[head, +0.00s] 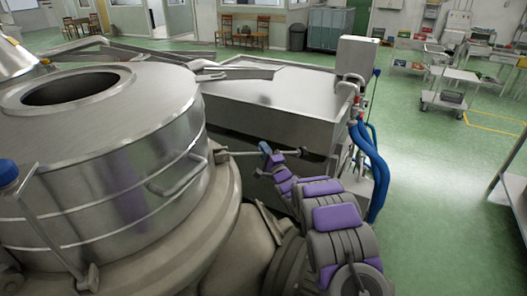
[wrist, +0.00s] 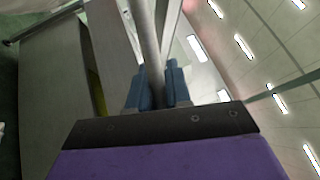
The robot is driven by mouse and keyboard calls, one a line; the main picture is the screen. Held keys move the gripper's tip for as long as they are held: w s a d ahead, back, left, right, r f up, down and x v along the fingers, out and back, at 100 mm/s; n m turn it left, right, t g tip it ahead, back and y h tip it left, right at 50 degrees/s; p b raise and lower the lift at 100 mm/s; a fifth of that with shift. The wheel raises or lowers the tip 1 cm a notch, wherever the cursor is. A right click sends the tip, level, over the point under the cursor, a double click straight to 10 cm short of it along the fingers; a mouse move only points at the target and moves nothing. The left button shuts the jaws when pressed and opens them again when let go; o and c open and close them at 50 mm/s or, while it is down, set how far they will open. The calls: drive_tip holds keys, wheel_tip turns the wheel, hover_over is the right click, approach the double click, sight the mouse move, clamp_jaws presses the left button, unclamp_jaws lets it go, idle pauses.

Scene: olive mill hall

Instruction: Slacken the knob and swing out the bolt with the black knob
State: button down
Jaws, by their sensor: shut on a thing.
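A large steel vessel (head: 110,150) with a round opening in its top fills the left of the head view. A thin steel bolt (head: 238,153) sticks out roughly level from a lug at its right side. A dark end, apparently the black knob (head: 305,152), shows at its far right. My gripper (head: 265,149) reaches the bolt between lug and knob. In the wrist view the blue fingers of my gripper (wrist: 156,88) are shut on the grey rod of the bolt (wrist: 149,45). The knob cannot be made out there.
A blue knob (head: 8,172) on an upright bolt stands at the vessel's left. A curved handle (head: 180,178) is on its wall. A steel trough (head: 275,105) lies behind my arm. Blue hoses (head: 372,165) hang to the right. Green floor (head: 435,185) is open further right.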

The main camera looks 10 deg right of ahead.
drive_tip(key=shift+f, duration=0.15)
wheel_tip(320, 180, up, 3)
drive_tip(key=n+p, duration=0.2)
drive_tip(key=p, duration=0.2)
drive_tip(key=shift+d+g+p, duration=0.1)
drive_tip(key=shift+g+p, duration=0.2)
drive_tip(key=shift+p, duration=0.05)
drive_tip(key=c, duration=1.1)
unclamp_jaws()
drive_tip(key=shift+w, duration=0.1)
drive_tip(key=shift+c, duration=0.2)
drive_tip(key=shift+f, duration=0.1)
drive_tip(key=p+v, duration=0.1)
drive_tip(key=v, duration=1.6)
drive_tip(key=shift+d+f+p, duration=0.2)
drive_tip(key=shift+f+p, duration=0.05)
drive_tip(key=shift+p, duration=0.1)
